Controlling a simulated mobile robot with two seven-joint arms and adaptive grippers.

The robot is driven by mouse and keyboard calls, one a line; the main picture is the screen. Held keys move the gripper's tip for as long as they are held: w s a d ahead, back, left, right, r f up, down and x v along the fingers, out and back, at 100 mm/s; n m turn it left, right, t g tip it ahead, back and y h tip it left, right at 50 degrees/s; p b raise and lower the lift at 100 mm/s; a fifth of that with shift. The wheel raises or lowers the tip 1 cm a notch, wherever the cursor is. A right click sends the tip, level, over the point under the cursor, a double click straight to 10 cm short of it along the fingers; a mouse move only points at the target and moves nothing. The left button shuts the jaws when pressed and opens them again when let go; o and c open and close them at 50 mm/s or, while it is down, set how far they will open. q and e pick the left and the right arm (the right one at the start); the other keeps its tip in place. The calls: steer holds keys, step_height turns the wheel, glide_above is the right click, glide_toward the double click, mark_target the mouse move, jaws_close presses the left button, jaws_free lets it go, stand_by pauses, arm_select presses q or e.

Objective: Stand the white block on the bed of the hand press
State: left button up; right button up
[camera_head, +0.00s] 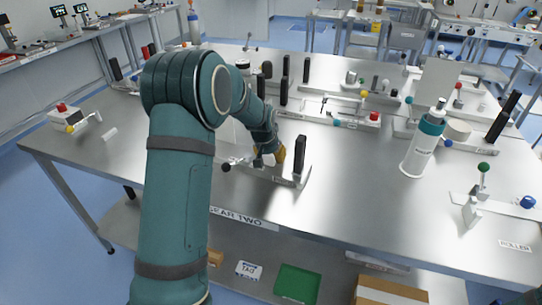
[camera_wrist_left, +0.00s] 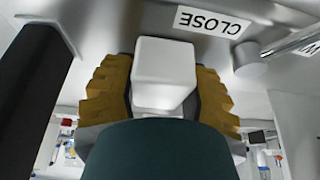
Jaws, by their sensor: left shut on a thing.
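My left gripper (camera_head: 278,155) reaches down over the near middle of the metal table. In the left wrist view its yellow fingers are shut on the white block (camera_wrist_left: 165,68), one finger on each side. In the head view the block is mostly hidden by the gripper. Close to the gripper stands a low fixture with a black post (camera_head: 300,156) and a labelled base (camera_head: 284,181); it seems to be the hand press. In the wrist view the black post (camera_wrist_left: 32,100) is at left and a CLOSE label (camera_wrist_left: 212,22) lies beyond the block. I cannot tell whether the block touches the bed.
A white bottle with a teal collar (camera_head: 423,145) stands to the right. A lever fixture with a green knob (camera_head: 483,167) is at the right edge. Several fixtures with black posts (camera_head: 284,90) stand behind. The tabletop between gripper and bottle is clear (camera_head: 350,170).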

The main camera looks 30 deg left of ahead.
arm_select(q)
steer(key=shift+s+r, duration=0.1)
steer(key=shift+r, duration=0.05)
steer(key=o, duration=1.2)
steer(key=shift+f, duration=0.2)
steer(key=shift+c, duration=0.2)
steer(key=shift+r, duration=0.15)
steer(key=shift+r, duration=0.3)
steer(key=p+v, duration=0.2)
steer(key=v, duration=0.9)
steer(key=shift+s+r, duration=0.2)
steer(key=shift+f, duration=0.1)
